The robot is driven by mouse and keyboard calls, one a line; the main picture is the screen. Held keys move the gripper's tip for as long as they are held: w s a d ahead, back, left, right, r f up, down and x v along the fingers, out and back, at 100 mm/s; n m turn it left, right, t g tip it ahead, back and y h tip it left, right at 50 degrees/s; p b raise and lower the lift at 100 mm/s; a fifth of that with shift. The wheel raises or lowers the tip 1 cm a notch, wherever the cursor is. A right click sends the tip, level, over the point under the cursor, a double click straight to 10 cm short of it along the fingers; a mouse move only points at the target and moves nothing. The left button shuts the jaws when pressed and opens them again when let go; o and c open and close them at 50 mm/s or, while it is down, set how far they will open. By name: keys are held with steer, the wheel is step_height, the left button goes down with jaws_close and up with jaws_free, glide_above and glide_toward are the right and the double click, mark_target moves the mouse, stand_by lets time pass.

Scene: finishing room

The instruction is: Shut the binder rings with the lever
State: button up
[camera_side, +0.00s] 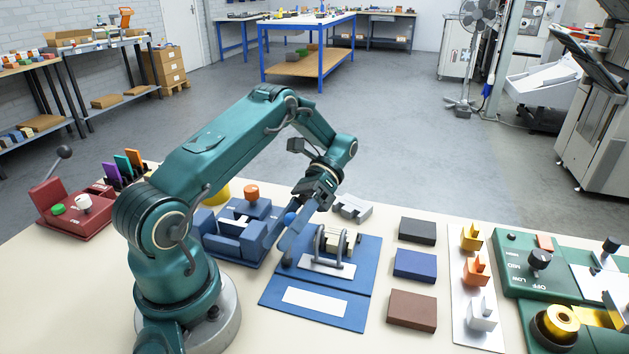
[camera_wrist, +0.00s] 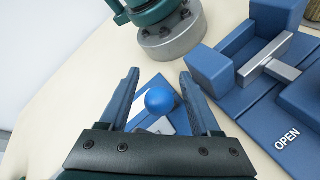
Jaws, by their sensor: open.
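The blue binder (camera_side: 328,314) lies flat on the bench in the side view, with a white label on its front cover. Its grey metal rings (camera_side: 320,241) stand up on a plate beside a small cream block; I cannot tell whether they are fully closed. The lever's blue ball knob (camera_side: 291,218) is at the left of the rings; its shaft is mostly hidden. My gripper (camera_wrist: 160,76) is open and points down at the binder. In the wrist view the blue knob (camera_wrist: 160,99) appears between the two fingers, with visible gaps on both sides.
A blue clamp-like fixture (camera_side: 240,232) with an orange knob stands left of the binder. In the wrist view it bears the word OPEN. Black, blue and brown blocks (camera_side: 413,310) lie to the right. A red device (camera_side: 75,215) stands at far left.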

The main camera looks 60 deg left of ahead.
steer(key=shift+d, duration=0.1)
steer(key=shift+s+d+r+t+y, duration=0.1)
steer(key=shift+s+d+t+y, duration=0.2)
steer(key=shift+t+y, duration=0.35)
steer(key=shift+s+d+n+t+y, duration=0.3)
steer(key=shift+s+d+t+y, duration=0.15)
steer(key=shift+t+y, duration=0.45)
steer(key=shift+s+d+f+n+t+y, duration=0.15)
steer(key=shift+s+d+f+t+y, duration=0.1)
steer(key=shift+t+y, duration=0.25)
steer(key=shift+s+d+f+n+t+y, duration=0.15)
steer(key=shift+s+t+y, duration=0.1)
steer(key=shift+t, duration=0.4)
steer(key=shift+s+d+f+t+y, duration=0.2)
steer(key=shift+d+f+t+y, duration=0.05)
steer(key=shift+t+y, duration=0.3)
steer(key=shift+s+d+f+t+y, duration=0.2)
steer(key=shift+t+y, duration=0.25)
steer(key=shift+t, duration=0.1)
steer(key=w+d+r+m+t, duration=0.2)
steer(key=w+r+m+t, duration=0.1)
steer(key=r, duration=0.5)
steer(key=w+d+r+m+t, duration=0.1)
steer(key=w+r+m+t, duration=0.2)
steer(key=r+t, duration=0.2)
step_height(320, 180, up, 3)
steer(key=shift+w+d+r+m+t, duration=0.2)
steer(key=shift+w+d+m+t, duration=0.15)
steer(key=shift+m+t, duration=0.05)
